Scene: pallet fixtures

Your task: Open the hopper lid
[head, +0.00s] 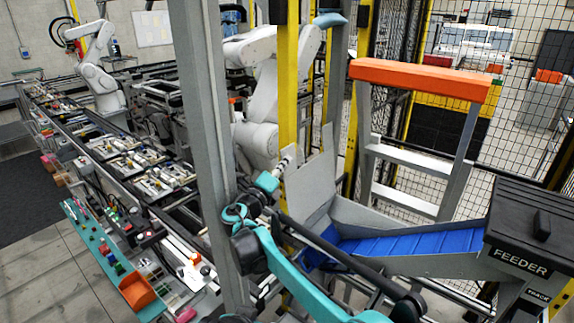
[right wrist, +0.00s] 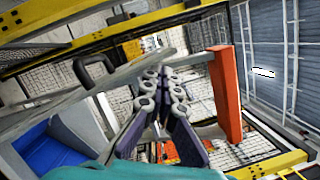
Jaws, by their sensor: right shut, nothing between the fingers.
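The hopper lid (head: 310,190) is a plain light grey panel. In the head view it stands steeply tilted up at the left end of the hopper's blue chute (head: 425,243). In the right wrist view a grey panel with a black handle (right wrist: 97,68), seemingly this lid, runs across the left half, above the blue chute (right wrist: 50,152). My right gripper (head: 287,161) is shut and empty at the lid's upper left edge. In the right wrist view its fingers (right wrist: 164,72) overlap the panel's end; I cannot tell whether they touch. My left gripper is out of view.
A black-topped feeder box (head: 530,215) stands at the right end of the chute. A grey post (head: 203,120) and a yellow post (head: 289,90) stand close to my right arm. An orange-topped frame (head: 420,78) rises behind the chute. A parts line (head: 150,170) runs along the left.

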